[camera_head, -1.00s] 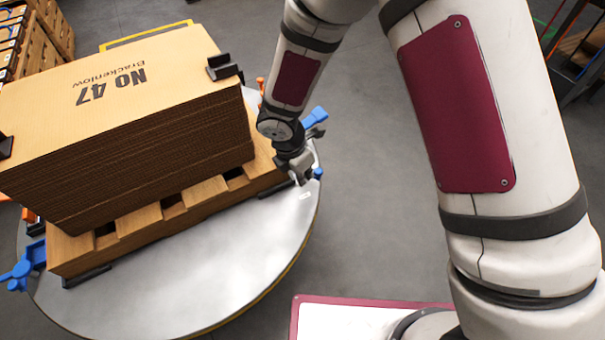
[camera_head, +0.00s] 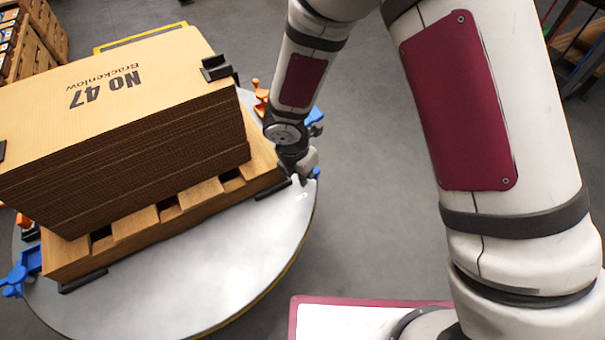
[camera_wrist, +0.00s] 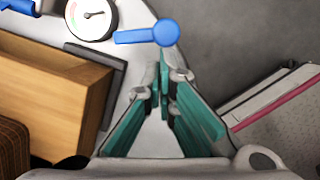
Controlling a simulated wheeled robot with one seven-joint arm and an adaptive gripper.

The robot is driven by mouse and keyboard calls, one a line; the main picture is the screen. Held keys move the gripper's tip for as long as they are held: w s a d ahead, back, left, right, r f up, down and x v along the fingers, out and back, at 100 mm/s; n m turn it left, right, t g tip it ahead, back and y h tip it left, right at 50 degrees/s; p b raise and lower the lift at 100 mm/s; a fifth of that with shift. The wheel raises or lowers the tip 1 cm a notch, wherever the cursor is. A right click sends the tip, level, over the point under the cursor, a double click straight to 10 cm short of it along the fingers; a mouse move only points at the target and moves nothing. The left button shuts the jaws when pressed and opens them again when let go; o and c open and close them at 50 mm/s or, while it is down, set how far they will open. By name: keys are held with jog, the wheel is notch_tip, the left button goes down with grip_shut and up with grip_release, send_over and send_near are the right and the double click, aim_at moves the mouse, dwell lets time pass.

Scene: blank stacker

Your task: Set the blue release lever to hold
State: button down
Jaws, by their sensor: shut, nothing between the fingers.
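The blue release lever (camera_wrist: 140,36) shows in the wrist view as a short bar with a round knob at its right end, lying across the picture just beyond my fingertips. My gripper (camera_wrist: 160,82) is shut and empty, its teal-sided fingers together. A narrow gap seems to separate the fingertips from the knob; whether they touch is unclear. In the head view my gripper (camera_head: 299,180) is low over the turntable's right edge, and a small blue bit of the lever (camera_head: 317,173) shows just right of it; the rest is hidden.
A round dial gauge (camera_wrist: 91,17) sits left of the lever. A cardboard stack (camera_head: 130,120) stands on a wooden pallet (camera_head: 150,225) on the round metal turntable (camera_head: 190,285). Other blue clamps (camera_head: 18,280) sit on its rim. Grey floor (camera_head: 375,220) is open to the right.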

aim_at(315, 173)
jog(key=d+n, duration=0.1)
jog(key=n, duration=0.2)
jog(key=shift+w+d+n+y, duration=0.3)
jog(key=shift+w+d+y, duration=0.05)
jog(key=shift+d+y, duration=0.05)
jog(key=n, duration=0.1)
jog(key=d+n, duration=0.1)
jog(key=shift+w+n+t+y, duration=0.3)
jog(key=shift+w+n, duration=0.1)
jog(key=w+n, duration=0.1)
jog(key=n, duration=0.1)
jog(key=w+d+n+y+p, duration=0.1)
jog(key=n, duration=0.1)
jog(key=shift+w+d+n, duration=0.1)
jog(key=shift+n, duration=0.2)
jog(key=shift+w, duration=0.15)
